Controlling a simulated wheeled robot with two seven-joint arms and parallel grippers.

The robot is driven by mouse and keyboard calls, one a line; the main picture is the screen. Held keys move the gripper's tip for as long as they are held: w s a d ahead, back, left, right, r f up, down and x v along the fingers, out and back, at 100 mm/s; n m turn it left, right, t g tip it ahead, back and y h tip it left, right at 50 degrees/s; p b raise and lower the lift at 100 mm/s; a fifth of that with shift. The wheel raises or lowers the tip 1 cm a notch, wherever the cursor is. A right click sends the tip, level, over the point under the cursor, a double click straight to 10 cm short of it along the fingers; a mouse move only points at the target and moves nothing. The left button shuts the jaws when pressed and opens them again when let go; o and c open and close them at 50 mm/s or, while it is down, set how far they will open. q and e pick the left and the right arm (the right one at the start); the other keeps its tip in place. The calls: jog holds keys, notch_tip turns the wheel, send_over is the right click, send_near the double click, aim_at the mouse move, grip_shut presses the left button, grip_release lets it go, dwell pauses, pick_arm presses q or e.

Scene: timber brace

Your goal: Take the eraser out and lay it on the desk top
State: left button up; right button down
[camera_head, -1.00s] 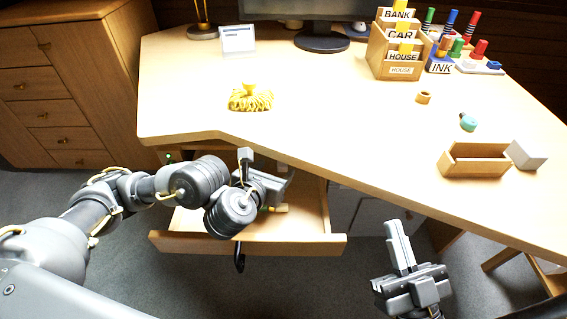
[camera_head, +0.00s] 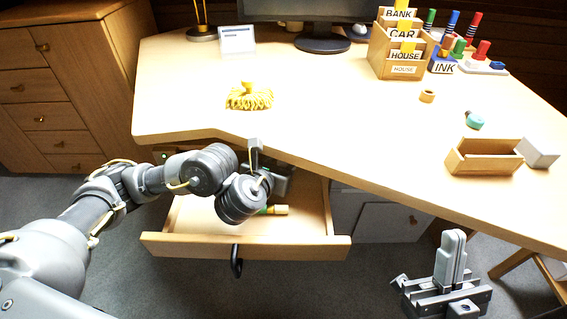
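The drawer (camera_head: 245,245) under the desk top (camera_head: 330,110) is pulled open. A small yellow and green item (camera_head: 274,209) lies in it, partly hidden by my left arm; I cannot tell whether it is the eraser. My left gripper (camera_head: 273,172) is over the back of the drawer, by the desk's front edge. Its wrist hides most of it, and neither its opening nor anything held shows clearly. My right gripper (camera_head: 451,257) is in front of the desk, right of the drawer, with its fingers together and nothing visible between them.
A yellow brush-like thing (camera_head: 249,97) lies on the desk at left. An open wooden box (camera_head: 484,158), a teal roll (camera_head: 474,121) and a wooden ring (camera_head: 427,96) are at right. A wooden sorter (camera_head: 398,68) stands behind. The desk's middle is clear.

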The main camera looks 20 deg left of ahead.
pick_arm(q)
jog(key=c, duration=0.9)
jog(key=shift+o, duration=0.2)
